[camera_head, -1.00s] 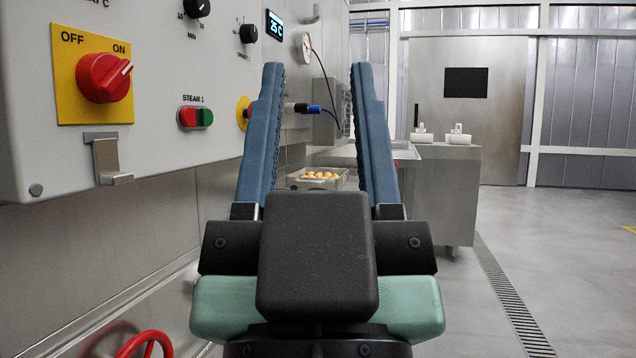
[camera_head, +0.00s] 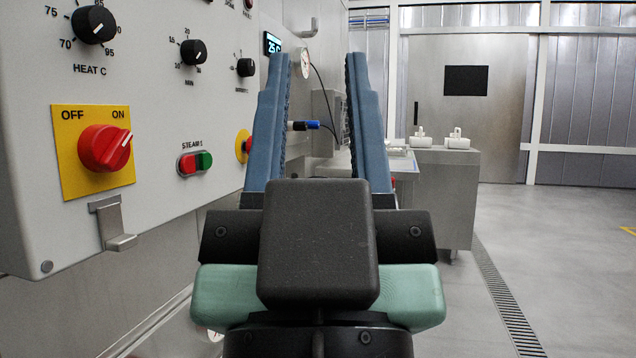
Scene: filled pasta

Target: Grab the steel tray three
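My gripper (camera_head: 319,60) fills the middle of the head view. Its two long blue fingers stand wide apart, with nothing between them, so it is open and empty. Its dark body covers the lower middle of the picture. I cannot make out any steel tray now. The spot where a metal tray with orange-yellow pieces showed earlier is behind my gripper. No label marks a tray three.
A control panel (camera_head: 150,160) with knobs, a red switch (camera_head: 104,148) and a projecting metal hook (camera_head: 113,224) stands close on the left. A steel cabinet (camera_head: 445,195) carrying white items stands behind. Open floor (camera_head: 570,240) with a drain grate (camera_head: 505,295) lies right.

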